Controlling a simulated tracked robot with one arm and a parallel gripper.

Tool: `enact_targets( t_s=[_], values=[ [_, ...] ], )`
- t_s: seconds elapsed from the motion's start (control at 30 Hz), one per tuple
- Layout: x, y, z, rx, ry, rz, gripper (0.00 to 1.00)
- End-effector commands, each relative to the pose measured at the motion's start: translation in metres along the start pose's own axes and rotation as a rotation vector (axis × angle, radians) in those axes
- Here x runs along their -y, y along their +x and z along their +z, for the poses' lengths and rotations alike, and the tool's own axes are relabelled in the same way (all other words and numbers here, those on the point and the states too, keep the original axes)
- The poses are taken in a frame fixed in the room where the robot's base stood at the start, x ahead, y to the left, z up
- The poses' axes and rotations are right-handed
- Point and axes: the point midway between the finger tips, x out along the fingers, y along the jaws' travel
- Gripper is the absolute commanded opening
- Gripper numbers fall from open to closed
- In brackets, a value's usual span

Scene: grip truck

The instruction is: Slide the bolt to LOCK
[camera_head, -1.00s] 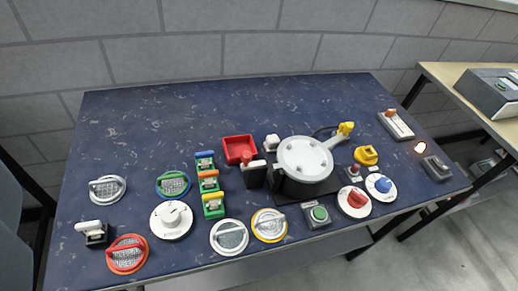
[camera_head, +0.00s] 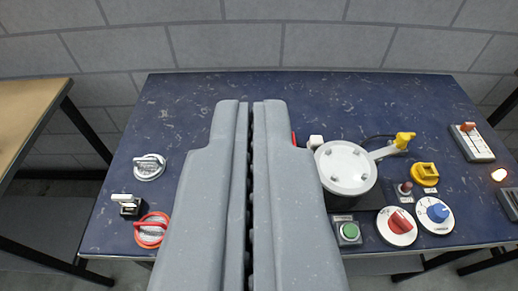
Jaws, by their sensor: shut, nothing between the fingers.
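My gripper (camera_head: 251,104) is shut and empty. Its two long grey fingers lie side by side in the middle of the view and hide the centre of the blue table. No LOCK lettering is readable, so I cannot tell for sure which fixture is the bolt. A long pale plate with an orange-red knob (camera_head: 472,142) stands at the table's far right. A black block with a pale handle (camera_head: 128,204) stands at the near left. My fingers appear well apart from both in the picture.
The blue table (camera_head: 330,95) is clear along its back. A round grey lid with a yellow-tipped handle (camera_head: 345,168) stands right of my fingers. Dials (camera_head: 436,215), a green button (camera_head: 349,231) and round handled lids (camera_head: 149,167) surround. A wooden table (camera_head: 32,112) stands left.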

Motion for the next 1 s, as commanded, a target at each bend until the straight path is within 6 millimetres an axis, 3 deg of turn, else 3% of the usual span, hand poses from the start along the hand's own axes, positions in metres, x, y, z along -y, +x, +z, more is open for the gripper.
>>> enact_targets(
  t_s=[0.17, 0.47, 0.73, 1.0],
  values=[
    [-0.002, 0.018, -0.006, 0.045, -0.003, 0.031, 0.0],
    [-0.012, 0.093, -0.008, 0.26, -0.012, 0.176, 0.0],
    [-0.003, 0.16, 0.009, 0.447, -0.022, 0.319, 0.0],
    [0.015, 0.218, 0.043, 0.611, -0.034, 0.452, 0.0]
  ],
)
